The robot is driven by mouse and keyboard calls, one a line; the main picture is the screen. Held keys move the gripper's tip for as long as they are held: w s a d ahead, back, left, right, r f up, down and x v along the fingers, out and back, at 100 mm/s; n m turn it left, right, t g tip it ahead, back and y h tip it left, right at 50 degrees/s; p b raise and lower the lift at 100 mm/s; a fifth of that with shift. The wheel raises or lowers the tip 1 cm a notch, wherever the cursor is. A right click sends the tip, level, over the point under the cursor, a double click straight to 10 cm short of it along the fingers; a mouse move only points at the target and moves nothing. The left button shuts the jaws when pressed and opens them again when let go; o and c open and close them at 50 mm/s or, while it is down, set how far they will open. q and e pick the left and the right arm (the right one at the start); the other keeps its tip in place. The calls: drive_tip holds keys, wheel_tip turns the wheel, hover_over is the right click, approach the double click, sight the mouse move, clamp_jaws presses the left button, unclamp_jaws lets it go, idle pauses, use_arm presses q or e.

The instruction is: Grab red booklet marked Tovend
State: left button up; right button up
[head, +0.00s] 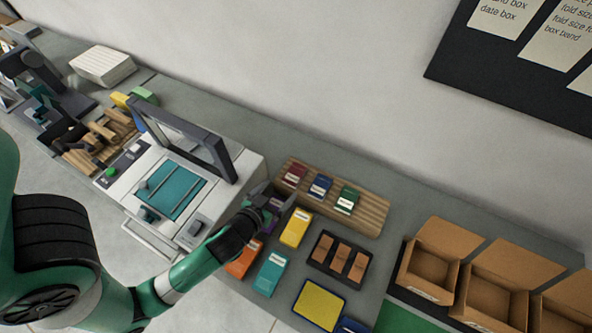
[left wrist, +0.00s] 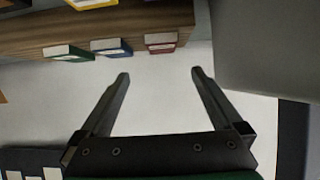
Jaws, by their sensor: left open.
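A dark red booklet (head: 295,172) with a pale label stands at the left end of a wooden rack (head: 372,213); the label is too small to read. It also shows in the left wrist view, where the red booklet (left wrist: 161,37) lies above the gap between my fingers. My left gripper (head: 277,196) is open and empty, close to the rack's left end and apart from the red booklet. Its two spread fingers (left wrist: 160,76) show in the left wrist view. My right gripper is not in view.
A blue booklet (head: 320,185) and a green booklet (head: 347,197) stand beside the red one. Yellow (head: 296,229), teal (head: 270,272) and orange (head: 244,262) booklets lie in front. A white machine (head: 225,195) with a raised frame is left; open cardboard boxes (head: 432,263) are right.

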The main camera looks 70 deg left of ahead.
sight(294, 174)
use_arm(q)
drive_tip(key=x, duration=0.6)
drive_tip(key=shift+b, duration=0.3)
drive_tip(key=b+x, duration=0.1)
drive_tip(key=x, duration=0.4)
drive_tip(key=shift+s+a+f, duration=0.15)
drive_tip(key=shift+a+f, duration=0.05)
drive_tip(key=shift+f, duration=0.05)
drive_tip(key=c, duration=1.4)
